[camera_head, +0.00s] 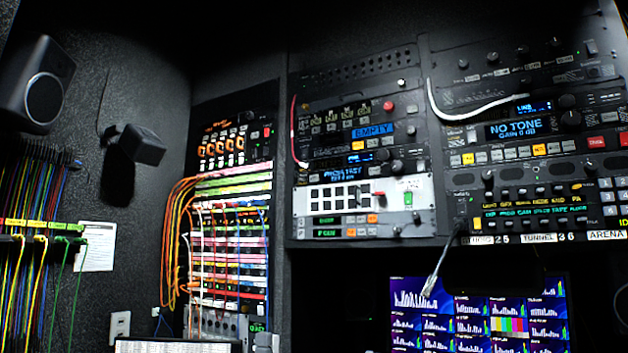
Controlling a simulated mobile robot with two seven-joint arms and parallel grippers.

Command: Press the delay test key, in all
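No key label reading "delay test" is legible at this size. The centre rack (362,60) holds a unit with a blue display reading "EMPTY" (373,131), small keys and a red round button (389,106). Below it is a dimmer blue display (346,173) and a pale panel (420,186) with dark square keys. The right rack (450,60) has a display reading "NO TONE, GAIN 0 dB" (518,128), with lit amber and red keys (596,142) around it. Neither gripper shows, and nothing touches the panels.
A patch bay (235,190) with many cables stands left of the racks. A loose cable with a pale plug (430,288) hangs before the monitor screen (480,318). A white cable (470,114) loops across the right rack. Speakers (38,85) are on the left wall.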

